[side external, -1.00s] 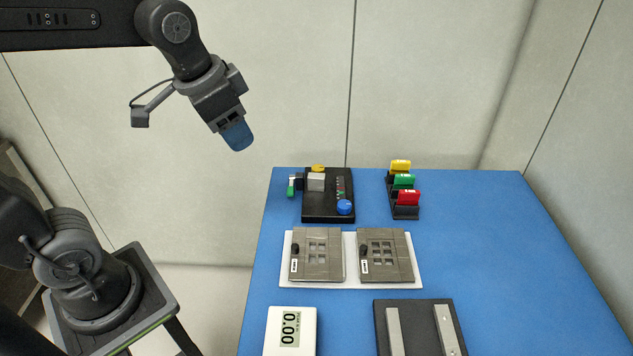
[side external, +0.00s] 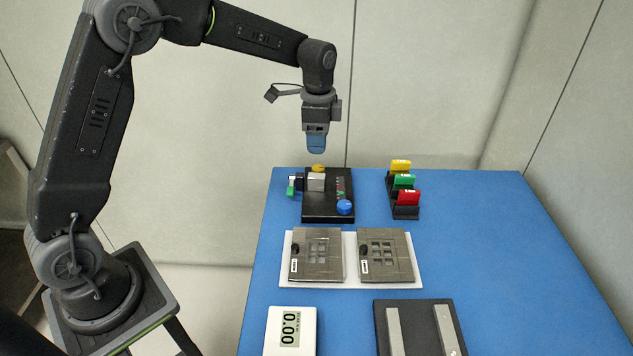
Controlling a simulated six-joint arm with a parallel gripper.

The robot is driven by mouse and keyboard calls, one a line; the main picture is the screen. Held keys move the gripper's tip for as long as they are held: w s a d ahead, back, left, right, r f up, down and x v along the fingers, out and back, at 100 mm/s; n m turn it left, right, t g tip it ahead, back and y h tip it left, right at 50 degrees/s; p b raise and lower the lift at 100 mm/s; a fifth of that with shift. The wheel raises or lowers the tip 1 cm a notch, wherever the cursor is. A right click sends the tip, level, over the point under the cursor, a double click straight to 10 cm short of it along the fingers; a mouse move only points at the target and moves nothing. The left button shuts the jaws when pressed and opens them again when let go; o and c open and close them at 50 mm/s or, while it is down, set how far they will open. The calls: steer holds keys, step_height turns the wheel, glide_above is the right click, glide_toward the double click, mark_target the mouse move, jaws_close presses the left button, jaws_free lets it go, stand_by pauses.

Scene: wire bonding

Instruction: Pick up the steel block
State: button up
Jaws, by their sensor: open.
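A small light-grey block (side external: 316,182), which looks like the steel block, sits on the left part of a black device (side external: 328,208) at the back left of the blue table. My gripper (side external: 316,148) points down with blue fingertips and appears in the picture above the block and a yellow part (side external: 318,168), clear of both. It is open and holds nothing visible. The gap between its fingers is hard to see from this side.
The black device has a blue knob (side external: 344,207) and a green-and-white piece (side external: 292,186) at its left. A rack (side external: 405,212) with yellow, green and red pieces stands right. Two grey plates (side external: 318,268) (side external: 398,268), a scale (side external: 272,330) and a dark fixture (side external: 418,320) lie nearer.

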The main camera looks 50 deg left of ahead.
mark_target(317, 175)
step_height(317, 175, down, 11)
steer(key=shift+s+a, duration=0.1)
steer(key=shift+a, duration=0.05)
stand_by(0.4)
jaws_close()
stand_by(0.4)
